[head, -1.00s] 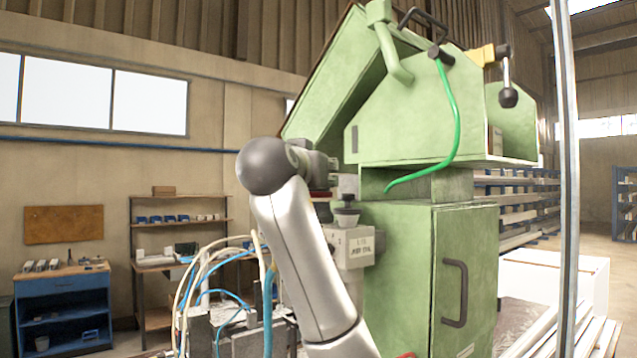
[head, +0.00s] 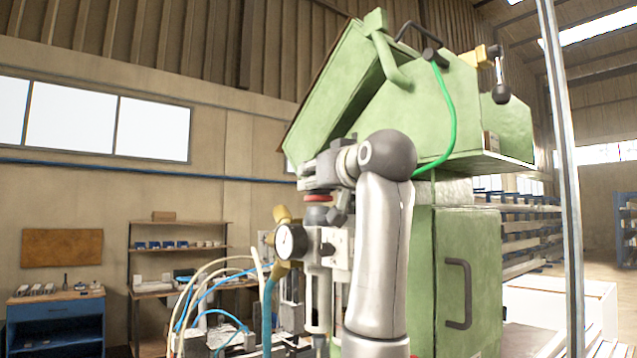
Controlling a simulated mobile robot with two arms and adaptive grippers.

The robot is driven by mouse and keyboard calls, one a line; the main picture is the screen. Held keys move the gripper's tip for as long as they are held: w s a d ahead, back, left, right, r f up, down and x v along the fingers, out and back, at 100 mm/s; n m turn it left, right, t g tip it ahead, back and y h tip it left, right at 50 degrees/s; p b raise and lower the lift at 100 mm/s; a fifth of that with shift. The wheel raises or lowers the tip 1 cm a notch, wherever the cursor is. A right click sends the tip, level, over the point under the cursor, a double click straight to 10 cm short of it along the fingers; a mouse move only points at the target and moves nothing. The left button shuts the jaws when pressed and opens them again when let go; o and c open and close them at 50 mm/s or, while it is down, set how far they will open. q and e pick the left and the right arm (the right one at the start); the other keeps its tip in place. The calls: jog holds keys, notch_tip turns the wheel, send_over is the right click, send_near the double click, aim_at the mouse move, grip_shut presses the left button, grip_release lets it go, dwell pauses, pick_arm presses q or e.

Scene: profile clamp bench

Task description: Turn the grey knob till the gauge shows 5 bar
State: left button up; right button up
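The pressure gauge (head: 291,241), with a small white dial and dark rim, faces left on the air unit left of the green cabinet. Its dial is seen at a slant, and the reading is too small to tell. The air unit's pale block (head: 338,250) is partly behind my arm. My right gripper (head: 322,216) hangs from the red-ringed wrist, just above and beside the gauge. Its fingers are small and partly hidden, so I cannot tell whether they are open or touch anything. I cannot make out the grey knob clearly here. My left gripper is not in view.
The green machine (head: 467,270) with a door handle stands close on the right, a green hose (head: 449,110) hanging over it. White and blue hoses (head: 195,300) loop at lower left. A metal post (head: 563,180) stands at right. Shelves line the back wall.

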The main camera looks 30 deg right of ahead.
jog(key=shift+y, duration=0.3)
jog(key=o, duration=1)
jog(key=shift+o, duration=0.2)
jog(key=s+a, duration=0.2)
jog(key=s, duration=1)
jog(key=shift+d, duration=0.1)
